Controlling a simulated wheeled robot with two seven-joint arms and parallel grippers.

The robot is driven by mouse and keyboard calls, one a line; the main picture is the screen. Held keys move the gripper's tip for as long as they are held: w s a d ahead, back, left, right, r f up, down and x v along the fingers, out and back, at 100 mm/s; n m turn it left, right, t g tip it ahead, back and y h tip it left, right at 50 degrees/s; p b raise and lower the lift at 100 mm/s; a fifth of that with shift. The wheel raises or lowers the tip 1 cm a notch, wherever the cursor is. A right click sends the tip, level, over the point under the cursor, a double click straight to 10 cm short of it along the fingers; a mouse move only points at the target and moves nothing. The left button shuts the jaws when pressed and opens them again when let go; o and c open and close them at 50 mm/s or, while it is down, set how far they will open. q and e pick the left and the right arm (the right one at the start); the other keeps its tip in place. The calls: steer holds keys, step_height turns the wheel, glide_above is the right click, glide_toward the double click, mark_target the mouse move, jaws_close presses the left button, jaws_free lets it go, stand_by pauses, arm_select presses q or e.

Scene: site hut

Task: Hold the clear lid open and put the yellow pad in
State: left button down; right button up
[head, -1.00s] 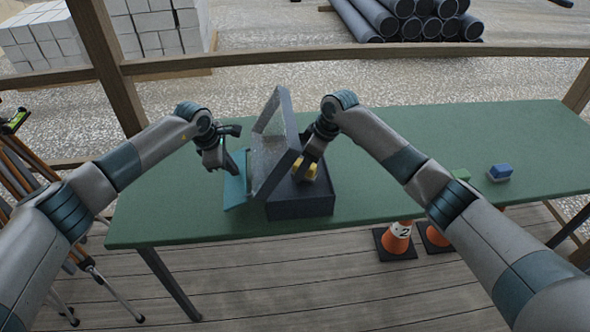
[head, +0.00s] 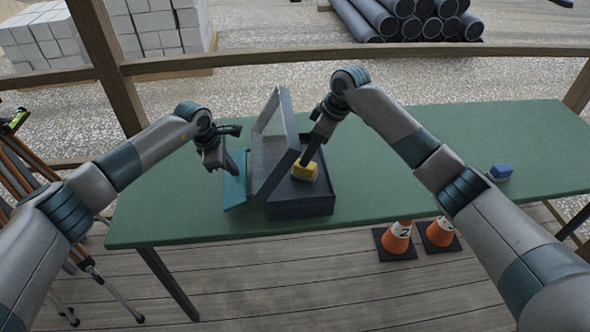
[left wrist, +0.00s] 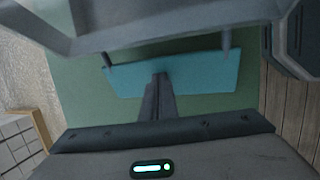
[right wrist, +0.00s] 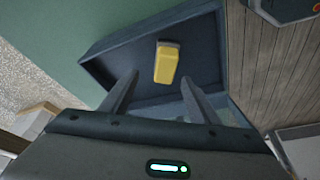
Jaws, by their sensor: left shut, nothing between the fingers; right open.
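A dark grey box (head: 300,208) stands on the green table with its clear lid (head: 272,145) raised, tilted up at the box's left side. The yellow pad (head: 305,171) lies inside the box; it also shows in the right wrist view (right wrist: 166,62) on the box floor, apart from the fingers. My right gripper (head: 306,160) is open and empty above the box; in the right wrist view its fingers (right wrist: 158,90) are spread. My left gripper (head: 228,168) is shut and empty, left of the lid, above a teal flat piece (left wrist: 190,75); I cannot tell whether it touches the lid.
A blue block (head: 500,171) sits on the right of the green table (head: 450,150), where there is free room. Orange cones (head: 397,238) stand on the deck below the front edge. A tripod (head: 40,165) stands at the left, and a wooden rail runs behind.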

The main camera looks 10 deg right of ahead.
steer(key=shift+w+v, duration=0.2)
steer(key=shift+v, duration=0.85)
steer(key=shift+w+v, duration=0.15)
steer(key=shift+v, duration=0.85)
steer(key=shift+s, duration=0.1)
steer(key=s+d, duration=1)
steer(key=s, duration=0.4)
steer(key=shift+w, duration=0.1)
arm_select(q)
steer(key=shift+r+p, duration=0.9)
steer(key=shift+r, duration=1.65)
step_height(320, 180, up, 8)
steer(key=p, duration=0.1)
steer(key=shift+f+p, duration=0.2)
steer(key=shift+p, duration=0.2)
arm_select(e)
steer(key=shift+r, duration=1.8)
